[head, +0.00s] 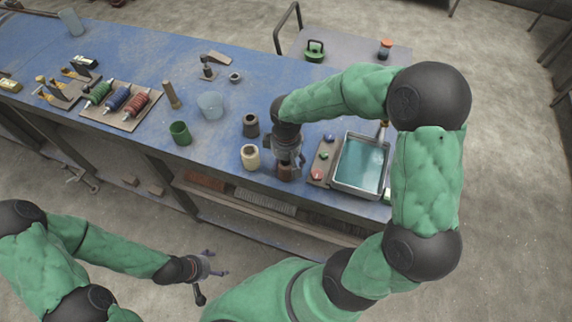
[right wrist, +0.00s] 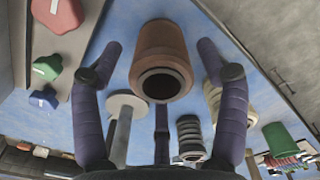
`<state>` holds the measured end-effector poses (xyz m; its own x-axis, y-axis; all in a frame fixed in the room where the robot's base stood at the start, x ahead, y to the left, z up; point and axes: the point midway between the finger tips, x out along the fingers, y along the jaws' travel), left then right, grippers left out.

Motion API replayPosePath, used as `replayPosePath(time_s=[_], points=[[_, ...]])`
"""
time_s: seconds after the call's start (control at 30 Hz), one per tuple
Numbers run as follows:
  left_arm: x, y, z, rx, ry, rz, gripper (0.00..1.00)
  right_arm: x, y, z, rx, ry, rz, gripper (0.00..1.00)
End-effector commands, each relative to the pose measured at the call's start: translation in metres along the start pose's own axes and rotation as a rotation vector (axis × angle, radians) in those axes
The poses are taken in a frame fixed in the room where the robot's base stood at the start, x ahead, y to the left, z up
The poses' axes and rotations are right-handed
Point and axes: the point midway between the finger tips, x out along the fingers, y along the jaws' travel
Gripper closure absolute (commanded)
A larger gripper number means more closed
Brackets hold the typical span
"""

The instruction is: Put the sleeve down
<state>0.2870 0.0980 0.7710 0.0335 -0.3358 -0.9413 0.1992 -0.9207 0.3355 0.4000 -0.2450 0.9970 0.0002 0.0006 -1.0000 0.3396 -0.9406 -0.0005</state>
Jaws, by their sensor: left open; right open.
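A brown sleeve (head: 286,173) stands near the table's front edge. In the right wrist view the sleeve (right wrist: 163,58) shows its dark open end between the spread fingers. My right gripper (head: 287,158) is open right at the sleeve, from above; in the right wrist view its fingers (right wrist: 162,85) stand apart on either side, and I cannot tell whether any touches it. A cream sleeve (head: 250,157) and a black sleeve (head: 251,125) stand to its left. My left gripper (head: 205,266) is open and empty, out in front of the table.
A board with coloured knobs (head: 322,161) and a metal tray of liquid (head: 337,184) are close on the right. A green cup (head: 180,133), a clear cup (head: 210,105) and a rack of coloured spools (head: 121,104) are further left. Bare blue tabletop (head: 215,150) lies left of the sleeves.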

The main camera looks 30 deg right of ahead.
Motion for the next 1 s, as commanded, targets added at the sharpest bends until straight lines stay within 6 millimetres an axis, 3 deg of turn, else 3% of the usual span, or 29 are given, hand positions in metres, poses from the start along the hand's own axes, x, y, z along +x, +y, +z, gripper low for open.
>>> replayPosePath(time_s=[0.2,0.43,0.63,1.0], points=[[-0.011,0.004,0.0,0.0,0.0,0.0,0.23,-0.049,0.0,-0.001,0.0,0.003,0.001,0.26],[-0.016,0.006,0.001,0.0,0.0,0.0,0.23,-0.085,0.0,-0.001,0.001,0.002,0.001,0.26],[-0.018,0.006,0.001,0.0,0.0,0.0,0.23,-0.098,0.0,0.0,-0.001,0.0,0.0,0.26],[-0.018,0.006,0.001,0.0,0.0,0.0,0.23,-0.099,0.0,0.0,0.0,-0.001,0.0,0.26]])
